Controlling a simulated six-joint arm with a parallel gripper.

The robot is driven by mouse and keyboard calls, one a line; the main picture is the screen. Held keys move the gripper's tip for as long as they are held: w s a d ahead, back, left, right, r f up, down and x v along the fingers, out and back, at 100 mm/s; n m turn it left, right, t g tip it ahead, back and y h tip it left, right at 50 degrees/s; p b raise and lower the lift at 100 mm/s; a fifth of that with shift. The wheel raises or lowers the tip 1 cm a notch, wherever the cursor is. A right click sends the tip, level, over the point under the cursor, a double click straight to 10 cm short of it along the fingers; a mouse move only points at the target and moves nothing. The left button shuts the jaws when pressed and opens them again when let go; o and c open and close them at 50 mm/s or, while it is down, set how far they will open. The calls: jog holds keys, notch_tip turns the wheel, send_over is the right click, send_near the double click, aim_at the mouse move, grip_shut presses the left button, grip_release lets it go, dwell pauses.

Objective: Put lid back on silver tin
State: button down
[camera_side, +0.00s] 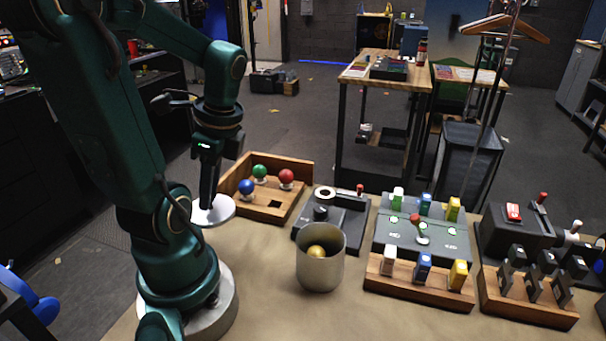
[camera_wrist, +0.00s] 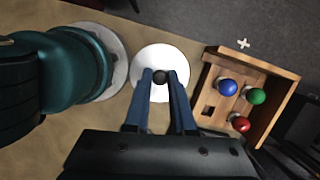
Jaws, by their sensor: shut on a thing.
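The silver tin (camera_side: 321,272) stands upright and uncovered on the table in the side view, with a yellow ball (camera_side: 316,251) inside it. The lid is a pale round disc (camera_side: 213,212) with a dark knob; in the wrist view the lid (camera_wrist: 160,58) shows face-on. My gripper (camera_wrist: 161,76) is shut on the lid's knob. In the side view my gripper (camera_side: 207,200) holds the lid to the left of the tin, beside the wooden tray. Whether the lid touches the table is hard to tell. The tin is outside the wrist view.
A wooden tray (camera_side: 300,166) with blue, green and red balls lies behind the lid. A dark device (camera_side: 345,225) stands behind the tin. A grey button panel (camera_side: 405,238), a rack of coloured blocks (camera_side: 416,283) and a switch box (camera_side: 510,240) fill the right. Table in front of the tin is clear.

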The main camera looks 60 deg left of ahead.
aim_at(225, 197)
jog(key=shift+s+a+r, duration=0.85)
jog(key=shift+s+r, duration=0.05)
jog(key=shift+s, duration=0.2)
jog(key=w+m, duration=0.1)
jog(key=w+r+m, duration=0.1)
jog(key=w, duration=0.1)
jog(key=w+r+m, duration=0.1)
jog(key=w+m, duration=0.1)
jog(key=shift+a+r+t+y, duration=0.2)
jog(key=shift+t+y, duration=0.2)
jog(key=w+d+r+m+t, duration=0.1)
jog(key=w+d+m+t, duration=0.1)
jog(key=w+d+m, duration=0.5)
jog(key=w+d+r+m+t, duration=0.1)
jog(key=w+d+m, duration=0.35)
jog(key=d, duration=0.45)
notch_tip(225, 197, down, 6)
jog(key=shift+s+a+m, duration=0.2)
jog(key=shift+m, duration=0.25)
jog(key=shift+f, duration=0.3)
dwell(0.4)
